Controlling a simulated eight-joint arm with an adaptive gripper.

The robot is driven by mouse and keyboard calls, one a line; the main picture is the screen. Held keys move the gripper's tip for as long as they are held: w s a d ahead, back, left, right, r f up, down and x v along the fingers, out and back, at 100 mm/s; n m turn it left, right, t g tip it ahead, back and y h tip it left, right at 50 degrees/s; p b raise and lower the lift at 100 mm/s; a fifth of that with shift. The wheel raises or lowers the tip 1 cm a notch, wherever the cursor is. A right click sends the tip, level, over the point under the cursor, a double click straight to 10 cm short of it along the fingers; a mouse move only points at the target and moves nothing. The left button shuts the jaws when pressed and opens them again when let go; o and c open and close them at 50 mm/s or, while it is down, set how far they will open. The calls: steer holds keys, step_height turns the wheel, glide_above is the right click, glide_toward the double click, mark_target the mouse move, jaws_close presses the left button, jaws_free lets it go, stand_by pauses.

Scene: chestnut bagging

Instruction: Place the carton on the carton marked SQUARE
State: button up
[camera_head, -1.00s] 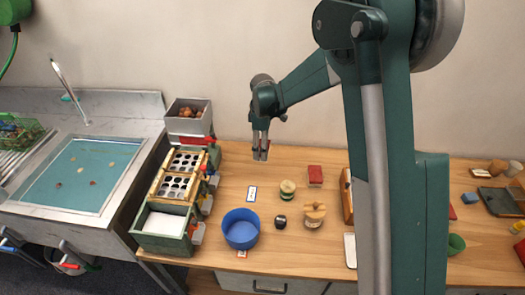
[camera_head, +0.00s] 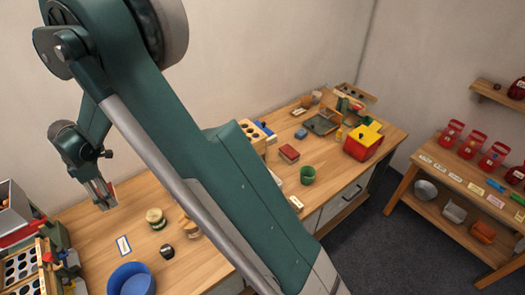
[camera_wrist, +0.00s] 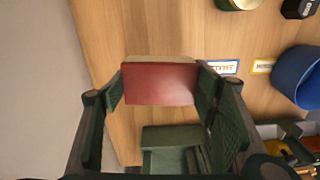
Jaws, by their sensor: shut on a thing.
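My gripper (camera_head: 106,201) hangs above the back left of the wooden table in the head view. It is shut on a red carton (camera_wrist: 160,85), which sits between its fingers in the wrist view, with a pale tan side at its upper edge. Only a small red bit of this carton shows in the head view. Another red carton (camera_head: 289,153) lies on the table right of my arm, behind a green cup (camera_head: 307,174), well apart from my gripper. I can read no SQUARE mark on either carton.
A blue bowl (camera_head: 131,280), a jar (camera_head: 156,218) and a label card (camera_head: 123,245) stand on the table near my gripper. A grey tray (camera_head: 321,123) and a red-and-yellow box (camera_head: 363,141) are at the right end. My arm covers the table's middle.

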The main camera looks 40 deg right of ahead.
step_height(320, 180, up, 16)
steer(key=w+d+m, duration=0.3)
steer(key=d+m, duration=0.1)
steer(key=d, duration=1.3)
steer(key=s+d+m, duration=0.2)
steer(key=d, duration=1.2)
steer(key=s+d+m+p, duration=0.1)
steer(key=s+d+m, duration=0.2)
steer(key=d, duration=1.1)
steer(key=s+d+m+p, duration=0.1)
steer(key=s+d+m, duration=0.1)
steer(key=d, duration=1.1)
steer(key=shift+s+d+m, duration=0.4)
steer(key=shift+m, duration=0.2)
steer(key=s+d+m+p, duration=0.1)
steer(key=s+d+m, duration=0.2)
steer(key=s+d, duration=0.55)
steer(key=s+d+m+p, duration=0.15)
steer(key=s+d, duration=0.35)
steer(key=d, duration=0.6)
step_height(320, 180, down, 11)
steer(key=b, duration=0.1)
steer(key=shift+a, duration=0.25)
steer(key=shift+w+m, duration=0.1)
steer(key=shift+m, duration=0.15)
steer(key=shift+f+b, duration=0.5)
steer(key=shift+f, duration=2.65)
